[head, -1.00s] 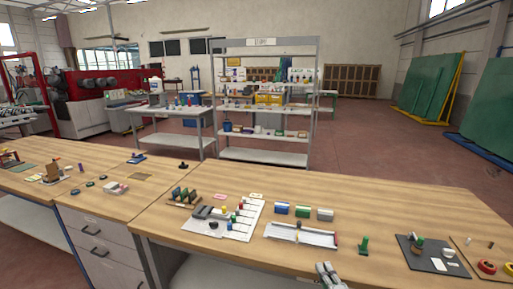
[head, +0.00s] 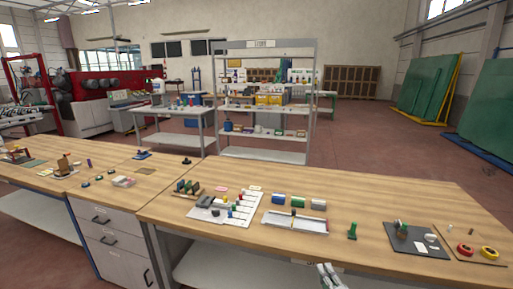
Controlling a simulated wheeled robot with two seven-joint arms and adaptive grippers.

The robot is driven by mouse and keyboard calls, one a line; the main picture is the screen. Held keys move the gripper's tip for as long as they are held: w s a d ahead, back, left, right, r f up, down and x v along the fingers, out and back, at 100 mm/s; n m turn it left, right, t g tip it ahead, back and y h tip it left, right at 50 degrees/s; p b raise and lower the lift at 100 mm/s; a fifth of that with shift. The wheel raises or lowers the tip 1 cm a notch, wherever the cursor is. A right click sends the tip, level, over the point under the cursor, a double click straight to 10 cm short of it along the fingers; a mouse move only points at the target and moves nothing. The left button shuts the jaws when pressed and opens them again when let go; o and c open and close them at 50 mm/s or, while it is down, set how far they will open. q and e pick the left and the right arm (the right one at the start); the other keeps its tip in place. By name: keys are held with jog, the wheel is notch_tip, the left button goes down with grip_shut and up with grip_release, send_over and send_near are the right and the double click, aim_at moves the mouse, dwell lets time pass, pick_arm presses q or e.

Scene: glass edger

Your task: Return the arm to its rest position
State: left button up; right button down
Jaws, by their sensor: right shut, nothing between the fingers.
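My right gripper (head: 328,275) shows at the bottom edge of the head view, in front of the workbench's (head: 400,263) near edge. It is shut and empty, apart from everything on the bench. Most of the right arm is out of the picture. My left gripper and arm are not in view.
Blue, green and white boxes (head: 298,202) sit behind the tray. A shelf rack (head: 265,100) stands beyond.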

jog(key=s+d+f+n+g, duration=0.1)
jog(key=s+f+n+g, duration=0.3)
jog(key=f, duration=0.8)
jog(key=s+f+n+g+h, duration=0.1)
jog(key=s+f+n, duration=0.45)
jog(key=f, duration=0.65)
jog(key=s+d+f+n+g, duration=0.1)
jog(key=s+f+n+g, duration=0.3)
jog(key=f, duration=0.8)
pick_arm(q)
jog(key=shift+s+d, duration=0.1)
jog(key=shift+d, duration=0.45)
pick_arm(e)
jog(key=s+d+f+n+g, duration=0.1)
jog(key=s+f+n+g, duration=0.1)
jog(key=s+f, duration=0.5)
jog(key=s+d+f+n+g+h, duration=0.1)
jog(key=s+f, duration=0.7)
jog(key=s, duration=0.9)
jog(key=s+d+f+n+g, duration=0.2)
jog(key=s+f, duration=0.5)
jog(key=s, duration=0.5)
jog(key=shift+d+f+n+g+h, duration=0.3)
jog(key=shift+d+g, duration=0.2)
jog(key=shift+g, duration=0.7)
